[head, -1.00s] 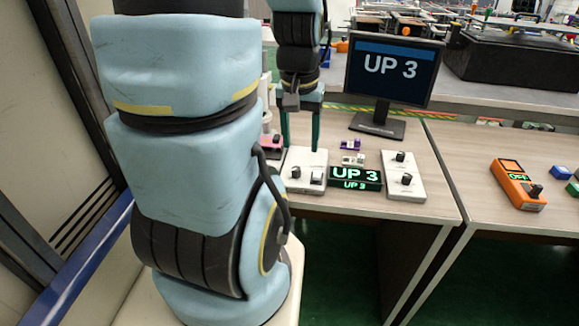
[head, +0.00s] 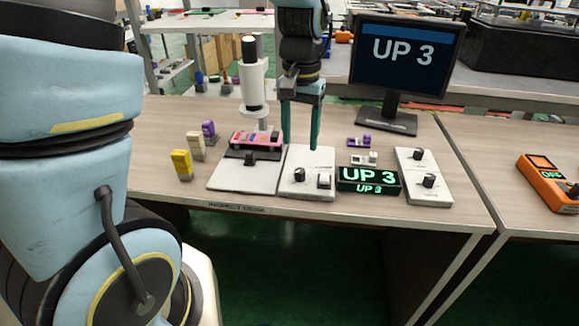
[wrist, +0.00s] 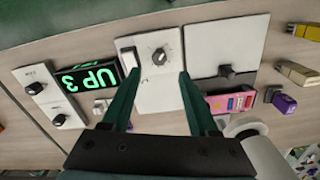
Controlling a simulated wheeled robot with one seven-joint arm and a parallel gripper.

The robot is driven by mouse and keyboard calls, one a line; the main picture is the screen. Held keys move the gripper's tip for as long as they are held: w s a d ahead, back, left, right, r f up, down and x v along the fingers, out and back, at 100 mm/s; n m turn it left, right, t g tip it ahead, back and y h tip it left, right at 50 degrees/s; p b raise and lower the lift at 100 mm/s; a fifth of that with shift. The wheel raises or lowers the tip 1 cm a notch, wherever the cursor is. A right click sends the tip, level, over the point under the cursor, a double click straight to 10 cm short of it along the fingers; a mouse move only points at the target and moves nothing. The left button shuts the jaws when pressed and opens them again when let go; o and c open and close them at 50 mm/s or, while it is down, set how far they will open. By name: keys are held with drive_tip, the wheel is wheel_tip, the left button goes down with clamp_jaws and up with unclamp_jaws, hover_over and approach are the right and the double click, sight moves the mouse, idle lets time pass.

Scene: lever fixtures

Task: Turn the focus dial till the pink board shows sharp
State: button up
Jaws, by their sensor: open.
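A pink board (head: 256,140) lies on a pale base plate (head: 232,177) under a white scope (head: 252,80). It also shows in the wrist view (wrist: 232,102). To its right, a white panel (head: 293,187) carries a round black dial (head: 300,174) and a white rocker switch (head: 323,180). Its markings are too small to read, so I cannot confirm it is the focus dial. My gripper (head: 300,146) is open and empty above this panel. In the wrist view, the dial (wrist: 159,56) lies between and beyond my fingertips (wrist: 157,74). The monitor (head: 403,60) reads "UP 3".
A black display box (head: 368,180) with green "UP 3" stands right of the panel. Beyond it is a two-knob white panel (head: 424,178). Yellow (head: 181,165), beige and purple blocks stand left of the plate. An orange device (head: 548,185) lies on the right table.

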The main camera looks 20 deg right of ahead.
sight(299, 171)
wheel_tip(299, 171, down, 9)
drive_tip(key=shift+r, duration=0.15)
drive_tip(key=shift+c, duration=0.2)
clamp_jaws()
idle(0.4)
